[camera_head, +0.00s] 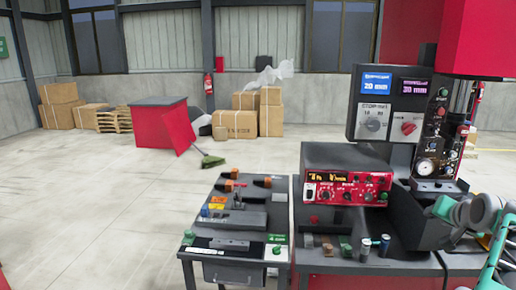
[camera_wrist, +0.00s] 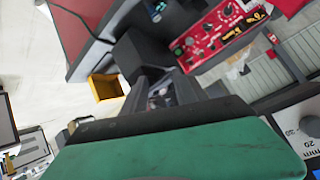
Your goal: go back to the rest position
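My arm shows at the right edge of the head view, with grey and teal links close to the right side of the machine. My gripper is hard to make out there. In the wrist view a large teal part with a dark edge fills the bottom. Dark finger-like shapes (camera_wrist: 165,92) stick out beyond it in the middle. I cannot tell whether they are apart or closed, and I see no object clearly held.
The machine with a red control panel (camera_head: 347,188) and a display box (camera_head: 385,103) stands close to my arm. A dark bench (camera_head: 236,268) with small coloured parts is left of it. A yellow bin (camera_wrist: 107,87) shows in the wrist view. Open floor lies left.

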